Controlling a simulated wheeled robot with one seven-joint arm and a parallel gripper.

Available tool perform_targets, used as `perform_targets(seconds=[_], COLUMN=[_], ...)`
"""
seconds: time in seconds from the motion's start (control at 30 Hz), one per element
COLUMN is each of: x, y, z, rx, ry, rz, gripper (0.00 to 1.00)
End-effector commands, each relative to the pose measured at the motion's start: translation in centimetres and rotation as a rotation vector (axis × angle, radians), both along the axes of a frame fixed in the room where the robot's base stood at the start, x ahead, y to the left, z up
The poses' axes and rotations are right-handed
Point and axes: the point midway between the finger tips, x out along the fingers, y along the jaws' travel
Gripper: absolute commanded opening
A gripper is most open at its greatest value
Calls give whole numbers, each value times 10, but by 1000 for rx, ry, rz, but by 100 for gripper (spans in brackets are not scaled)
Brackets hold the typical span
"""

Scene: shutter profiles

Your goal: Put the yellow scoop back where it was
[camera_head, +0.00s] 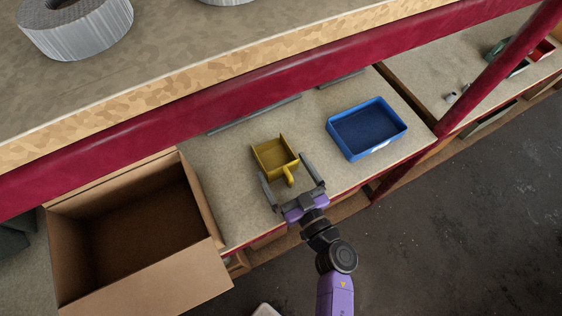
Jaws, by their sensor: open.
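The yellow scoop (273,155) lies on the grey shelf surface, its box-shaped body away from me and its short handle towards my gripper. My gripper (288,170) is open, with one finger on each side of the scoop's handle end. The fingers look apart from the scoop, though I cannot tell the exact gap or height. My purple wrist and arm come in from the lower right.
A blue tray (366,129) stands on the shelf (229,172) to the right of the scoop. An open, empty-looking cardboard box (140,285) is at the left. A red beam (228,84) with a higher shelf runs above. Bare shelf lies around the scoop.

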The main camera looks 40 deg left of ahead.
Motion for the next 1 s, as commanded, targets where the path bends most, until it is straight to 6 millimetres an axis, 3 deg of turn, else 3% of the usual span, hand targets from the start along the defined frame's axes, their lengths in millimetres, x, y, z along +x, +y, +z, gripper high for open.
perform_targets(seconds=[0.2,0.4,0.6,0.9,1.0], x=[-19,-31,-36,-38,-44], y=[-44,-74,-86,-90,-103], z=[0,0,0,1,8], rx=[-1,-1,0,3,23], ry=[2,0,0,-2,-15], rz=[-4,-1,1,-9,-65], gripper=[100,100,100,100,100])
